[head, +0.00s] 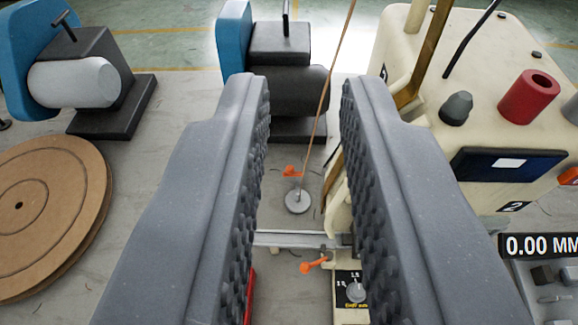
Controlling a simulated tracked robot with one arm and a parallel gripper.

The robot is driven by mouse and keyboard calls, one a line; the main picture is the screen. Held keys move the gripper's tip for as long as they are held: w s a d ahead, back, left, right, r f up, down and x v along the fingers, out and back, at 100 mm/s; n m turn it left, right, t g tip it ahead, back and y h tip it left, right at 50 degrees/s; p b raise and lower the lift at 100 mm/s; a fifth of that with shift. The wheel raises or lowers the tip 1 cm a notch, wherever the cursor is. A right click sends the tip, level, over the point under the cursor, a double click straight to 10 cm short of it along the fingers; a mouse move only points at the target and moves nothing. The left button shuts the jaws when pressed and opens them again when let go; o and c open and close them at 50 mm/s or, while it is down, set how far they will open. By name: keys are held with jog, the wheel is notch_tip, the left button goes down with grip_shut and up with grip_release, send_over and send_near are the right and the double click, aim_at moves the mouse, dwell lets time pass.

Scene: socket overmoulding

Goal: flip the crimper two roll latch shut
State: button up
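My gripper (300,92) is open, its two grey ridged fingers standing wide apart with nothing held between them. Crimper two (418,110) is the cream machine at the right, with a "2" label (514,207) on its front. Beyond and between the fingers are two small orange levers: a farther one (292,171) by a grey disc (298,201), and a nearer one (314,265) just below a metal bar (290,239). I cannot tell which of them is the roll latch or whether it is shut. The right finger hides part of the crimper.
A copper-coloured strand (329,90) runs down to the disc. A brown reel (45,215) lies at the left. Dark-and-blue units with rolls (73,82) (300,88) stand behind. A red cylinder (529,97) tops the crimper. A "0.00 MM" display (538,246) is at lower right.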

jog(key=w+f+g, duration=0.1)
jog(key=w, duration=0.3)
jog(key=w+a+f+y+p, duration=0.1)
jog(key=w+f, duration=0.1)
jog(key=w, duration=0.2)
jog(key=w+a+f+g+p, duration=0.1)
jog(key=w+f, duration=0.1)
jog(key=w, duration=0.2)
jog(key=shift+w+f+n+g+y, duration=0.15)
jog(key=shift+w+n+g+y, duration=0.15)
jog(key=shift+n, duration=0.1)
grip_shut()
jog(key=g+h+p, duration=0.1)
jog(key=g+p, duration=0.7)
jog(key=g, duration=0.1)
send_over(292, 171)
notch_tip(292, 171, down, 39)
jog(key=shift+s+a, duration=0.25)
jog(key=shift+s, duration=0.05)
jog(key=x, duration=1)
